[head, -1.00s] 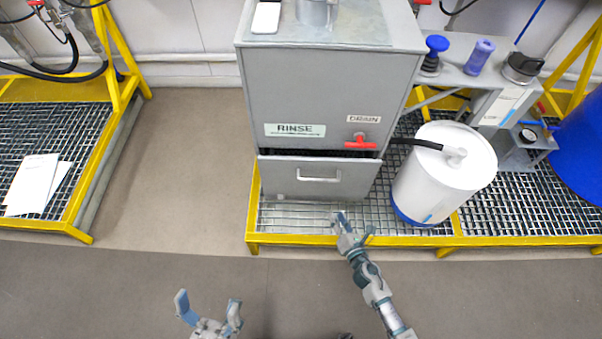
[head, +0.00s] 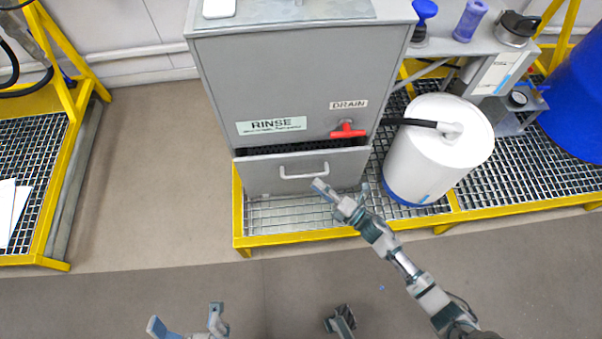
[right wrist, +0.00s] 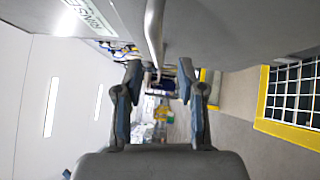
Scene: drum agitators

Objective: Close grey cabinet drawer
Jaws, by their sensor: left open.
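The grey cabinet (head: 290,80) stands ahead with its "RINSE" label. Its lower drawer (head: 262,180) sticks out a little, with a dark gap above its front and a silver bar handle (head: 304,174). My right gripper (head: 328,190) is just in front of the drawer face, below and right of the handle. In the right wrist view the right gripper (right wrist: 160,75) has its fingers apart, and the handle (right wrist: 154,35) runs above and between the fingertips; contact cannot be told. My left gripper (head: 186,324) is open and empty at the bottom edge, away from the cabinet.
A yellow-edged grate platform (head: 300,239) carries the cabinet. A white drum (head: 437,150) stands right of the drawer, with a black hose to the red drain valve (head: 348,131). A blue drum (head: 575,115) is far right. Floor (head: 160,180) left of the cabinet is clear.

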